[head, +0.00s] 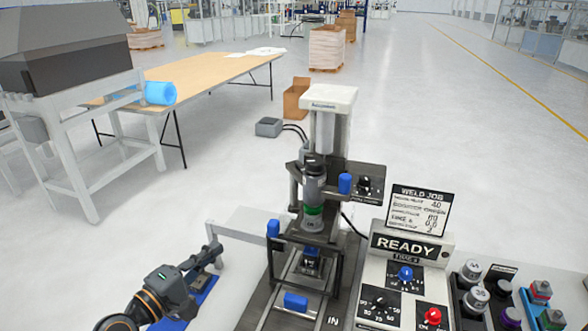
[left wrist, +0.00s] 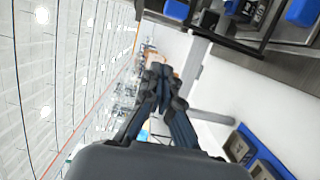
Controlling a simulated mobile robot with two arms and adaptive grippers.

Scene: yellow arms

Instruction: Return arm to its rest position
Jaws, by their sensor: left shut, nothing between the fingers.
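My left gripper (head: 212,252) is at the lower left of the head view, beside the welding station (head: 330,130) on its left. It is shut and empty. In the left wrist view its dark fingers (left wrist: 160,74) meet at the tips, with nothing between them. A blue tray (head: 200,294) lies on the bench below the gripper, partly hidden by my left arm. My right arm and gripper do not show.
The station has a dark frame with blue blocks (head: 296,302). Right of it stand a control panel (head: 412,246) reading READY, with blue and red knobs, and bins (head: 472,272) of small parts. A wooden table (head: 205,76) and open floor lie beyond.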

